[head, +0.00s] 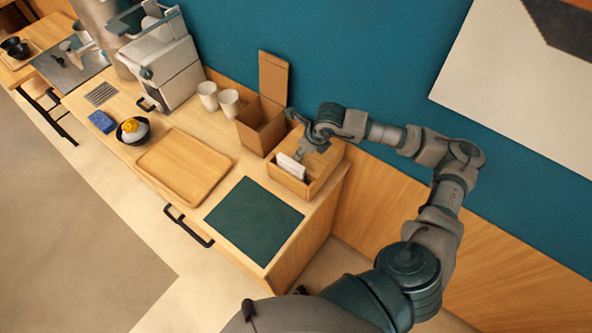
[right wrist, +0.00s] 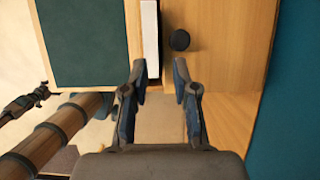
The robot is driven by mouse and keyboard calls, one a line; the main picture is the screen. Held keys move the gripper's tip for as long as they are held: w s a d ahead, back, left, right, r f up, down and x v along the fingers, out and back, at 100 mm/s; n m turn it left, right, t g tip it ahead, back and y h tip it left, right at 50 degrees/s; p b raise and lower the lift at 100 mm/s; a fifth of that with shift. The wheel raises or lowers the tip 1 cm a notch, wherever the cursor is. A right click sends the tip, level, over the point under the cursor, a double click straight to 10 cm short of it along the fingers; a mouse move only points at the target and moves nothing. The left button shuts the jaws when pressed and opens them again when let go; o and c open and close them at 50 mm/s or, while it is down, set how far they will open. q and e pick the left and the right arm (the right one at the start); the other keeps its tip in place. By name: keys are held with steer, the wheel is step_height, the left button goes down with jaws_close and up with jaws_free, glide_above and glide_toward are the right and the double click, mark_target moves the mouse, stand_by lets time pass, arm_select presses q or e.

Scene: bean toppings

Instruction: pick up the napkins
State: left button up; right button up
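The napkins (head: 291,166) are a white upright stack in the front slot of a wooden holder box (head: 287,179) at the counter's right end. In the right wrist view the napkins (right wrist: 150,40) are a narrow white strip ahead of the fingers. My right gripper (head: 303,148) is just above and behind the box; in its wrist view its two fingers (right wrist: 158,76) are apart with nothing between them. A dark jointed part at the left of the wrist view looks like my left gripper (right wrist: 24,104); its finger state is unclear.
A dark green mat (head: 254,220) and a wooden tray (head: 184,166) lie in front and left. A tall open wooden box (head: 262,125) and white cups (head: 228,102) stand beside the holder. A black round knob (right wrist: 180,40) is right of the napkins. The teal wall is close behind.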

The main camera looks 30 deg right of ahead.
mark_target(292, 162)
steer(key=a+f, duration=0.1)
steer(key=w+a+f+p, duration=0.1)
steer(key=f, duration=0.3)
steer(key=shift+w+a+p, duration=0.4)
steer(key=shift+w+d+f, duration=0.1)
steer(key=shift+d+f, duration=0.55)
steer(key=shift+f, duration=0.25)
steer(key=shift+a+r, duration=0.2)
steer(key=shift+a, duration=0.6)
steer(key=shift+d, duration=0.1)
steer(key=shift+d+f+b, duration=0.25)
steer(key=shift+d+b, duration=0.05)
steer(key=shift+b, duration=0.1)
steer(key=shift+d, duration=0.15)
steer(key=shift+a, duration=0.2)
steer(key=shift+c, duration=0.5)
arm_select(q)
steer(key=a, duration=0.3)
steer(key=shift+r, duration=0.4)
arm_select(e)
steer(key=shift+r, duration=0.1)
